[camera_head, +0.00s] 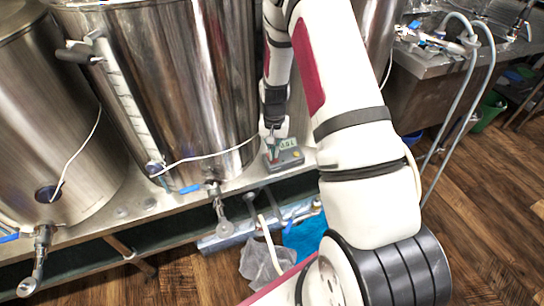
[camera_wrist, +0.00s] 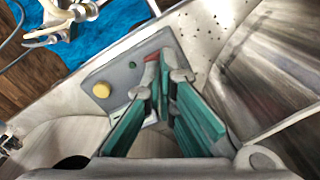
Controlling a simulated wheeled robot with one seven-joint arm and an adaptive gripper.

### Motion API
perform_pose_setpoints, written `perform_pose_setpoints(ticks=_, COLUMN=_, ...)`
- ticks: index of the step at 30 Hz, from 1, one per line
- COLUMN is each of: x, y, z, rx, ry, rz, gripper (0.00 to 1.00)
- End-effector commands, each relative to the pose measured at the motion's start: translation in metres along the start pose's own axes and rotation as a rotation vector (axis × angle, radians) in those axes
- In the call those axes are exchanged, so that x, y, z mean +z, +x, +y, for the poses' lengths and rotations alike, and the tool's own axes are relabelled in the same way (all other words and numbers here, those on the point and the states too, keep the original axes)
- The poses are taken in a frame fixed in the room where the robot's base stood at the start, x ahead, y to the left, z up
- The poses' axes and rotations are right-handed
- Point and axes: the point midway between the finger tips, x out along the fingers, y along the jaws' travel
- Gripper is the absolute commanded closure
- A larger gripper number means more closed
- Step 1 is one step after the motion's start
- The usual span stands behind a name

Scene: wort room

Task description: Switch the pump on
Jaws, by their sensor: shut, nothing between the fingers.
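My gripper (camera_head: 271,148) points down at the box. In the wrist view its green-padded fingers (camera_wrist: 166,76) are shut and empty, with the tips right by the red part. I cannot tell whether they touch it. The fingers hide part of the box face.
Large steel tanks (camera_head: 185,75) stand close behind and left of the box. A blue bag (camera_head: 306,235) lies below. A steel sink (camera_head: 440,62) stands at the right, above open wooden floor (camera_head: 480,190).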

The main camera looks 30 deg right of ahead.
Motion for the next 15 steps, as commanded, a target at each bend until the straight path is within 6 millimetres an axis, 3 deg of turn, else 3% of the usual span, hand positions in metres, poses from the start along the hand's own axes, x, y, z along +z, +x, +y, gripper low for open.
perform_pose_setpoints(ticks=15, x=0.0, y=0.015, z=0.0, rx=0.0, ry=0.001, rz=0.0, gripper=1.0)
